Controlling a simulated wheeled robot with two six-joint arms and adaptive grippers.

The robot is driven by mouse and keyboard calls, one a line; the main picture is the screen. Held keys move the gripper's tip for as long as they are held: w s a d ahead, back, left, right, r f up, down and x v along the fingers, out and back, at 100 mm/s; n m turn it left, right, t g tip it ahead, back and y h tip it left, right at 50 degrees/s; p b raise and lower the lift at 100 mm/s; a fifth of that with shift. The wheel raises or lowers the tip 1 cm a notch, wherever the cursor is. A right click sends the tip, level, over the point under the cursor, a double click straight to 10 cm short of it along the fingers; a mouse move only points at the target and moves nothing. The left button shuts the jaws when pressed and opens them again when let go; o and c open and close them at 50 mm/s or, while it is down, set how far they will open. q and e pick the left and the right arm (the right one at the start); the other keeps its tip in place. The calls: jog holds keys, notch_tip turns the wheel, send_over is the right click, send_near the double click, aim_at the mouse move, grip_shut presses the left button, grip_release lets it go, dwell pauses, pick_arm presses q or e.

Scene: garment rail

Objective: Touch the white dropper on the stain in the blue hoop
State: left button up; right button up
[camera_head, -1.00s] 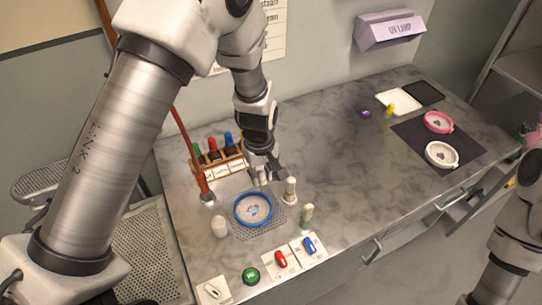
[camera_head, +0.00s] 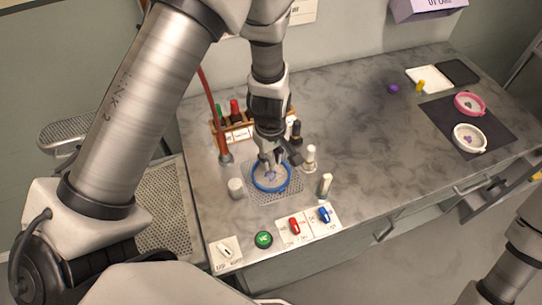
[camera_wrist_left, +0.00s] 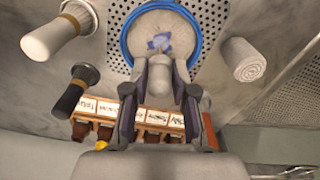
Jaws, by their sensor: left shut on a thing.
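The blue hoop (camera_head: 256,184) lies on a perforated plate near the front of the counter, with pale cloth inside. In the left wrist view the hoop (camera_wrist_left: 125,42) holds a blue-violet stain (camera_wrist_left: 160,42). My left gripper (camera_head: 270,160) is over the back part of the hoop. In the left wrist view it (camera_wrist_left: 160,85) is shut on the white dropper (camera_wrist_left: 159,76), whose far end points at the stain. I cannot tell whether the tip touches the cloth. My right gripper is out of view; only part of that arm shows at the lower right.
A bottle rack (camera_head: 240,133) stands behind the hoop, with a dark bottle (camera_head: 296,132) beside it. White bottles (camera_head: 310,160) and (camera_head: 325,186) stand right of the hoop; a white roll (camera_head: 236,188) stands left. Switches (camera_head: 294,226) and a green button (camera_head: 263,239) lie in front.

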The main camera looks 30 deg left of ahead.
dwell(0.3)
pick_arm(q)
jog(key=shift+f, duration=0.5)
dwell(0.6)
dwell(1.2)
notch_tip(320, 180, up, 7)
jog(key=p, duration=0.7)
dwell(0.4)
